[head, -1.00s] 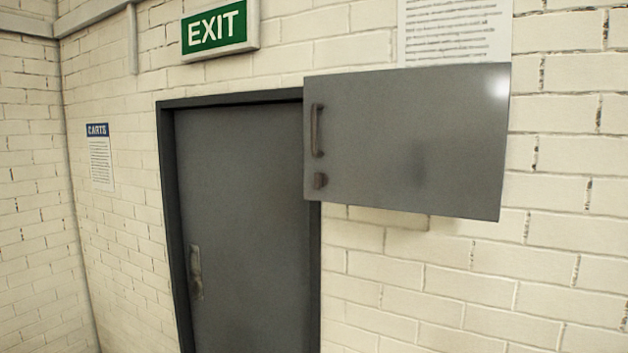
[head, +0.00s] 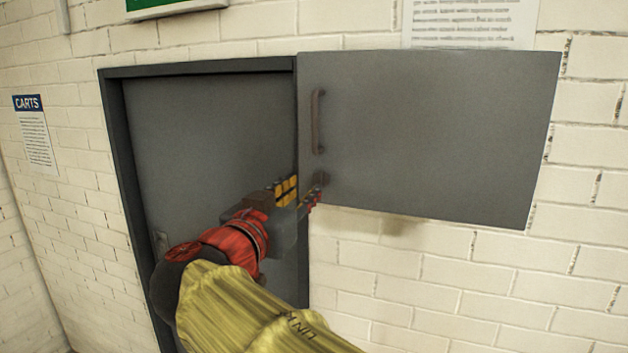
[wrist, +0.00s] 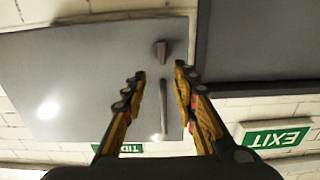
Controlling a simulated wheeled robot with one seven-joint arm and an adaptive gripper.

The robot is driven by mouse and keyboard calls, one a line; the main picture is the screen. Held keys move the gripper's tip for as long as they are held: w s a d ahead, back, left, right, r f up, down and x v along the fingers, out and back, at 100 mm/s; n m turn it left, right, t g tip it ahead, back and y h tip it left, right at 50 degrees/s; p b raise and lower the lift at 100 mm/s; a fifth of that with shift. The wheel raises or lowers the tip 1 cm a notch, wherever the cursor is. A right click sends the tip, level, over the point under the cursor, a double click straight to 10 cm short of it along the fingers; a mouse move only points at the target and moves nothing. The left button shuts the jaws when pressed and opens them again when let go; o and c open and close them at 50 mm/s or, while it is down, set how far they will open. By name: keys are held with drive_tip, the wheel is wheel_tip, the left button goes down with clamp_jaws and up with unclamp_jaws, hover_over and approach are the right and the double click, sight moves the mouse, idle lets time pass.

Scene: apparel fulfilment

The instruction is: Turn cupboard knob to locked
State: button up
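The grey wall cupboard (head: 430,135) has a flat door with an upright bar handle (head: 317,122) near its left edge. The small dark knob (head: 322,178) sits just below the handle. My gripper (head: 304,188) is at the cupboard's lower left, close to the knob and partly in front of it. In the wrist view the knob (wrist: 162,51) shows beyond the fingertips, with the handle (wrist: 163,105) behind the gap between the fingers. My gripper (wrist: 160,72) is open, with nothing between the fingers. The knob looks clear of both fingers there.
A grey door (head: 205,130) in a dark frame stands left of the cupboard. A paper notice (head: 470,22) hangs above the cupboard, and a CARTS sign (head: 35,135) is on the wall at left. The brick wall (head: 400,280) below the cupboard is bare.

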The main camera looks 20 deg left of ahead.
sight(317, 178)
drive_tip(key=w+p, duration=0.1)
drive_tip(key=w, duration=0.3)
drive_tip(key=w+p, duration=0.2)
drive_tip(key=w, duration=0.2)
drive_tip(key=shift+d+f, duration=0.1)
drive_tip(key=shift+f, duration=0.1)
drive_tip(key=shift+d, duration=0.1)
drive_tip(key=c, duration=0.4)
drive_tip(key=c, duration=0.3)
clamp_jaws()
